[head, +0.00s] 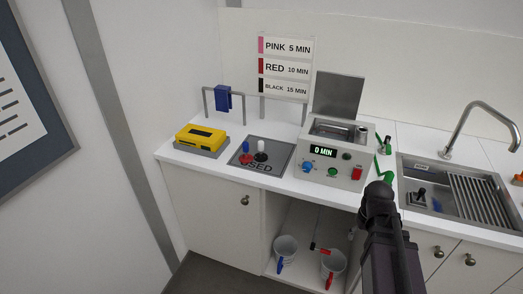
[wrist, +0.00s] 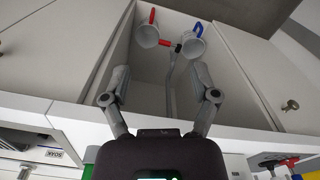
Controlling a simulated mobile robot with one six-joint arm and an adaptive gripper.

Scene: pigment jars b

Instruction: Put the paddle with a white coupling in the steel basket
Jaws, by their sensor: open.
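A small part with a white top (head: 261,144) stands on the grey tray marked "USED" (head: 285,148), in the left middle of the counter. It looks like the white coupling; its paddle end cannot be made out. Beside it are blue, black and red tops. The open-lidded bath (head: 345,172) stands right of the tray. Something metallic (head: 338,129) lies in its opening; I cannot tell whether it is the steel basket. My gripper (wrist: 161,72) is open and empty in the wrist view. In the head view my arm reaches up in front of the counter, right of the bath.
A yellow box (head: 200,136) and a rack with a blue piece (head: 223,98) stand at the left. A sink (head: 420,172) with a tap is at right. Green-handled items stand between bath and sink. Two buckets (head: 286,247) (head: 333,262) sit below.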

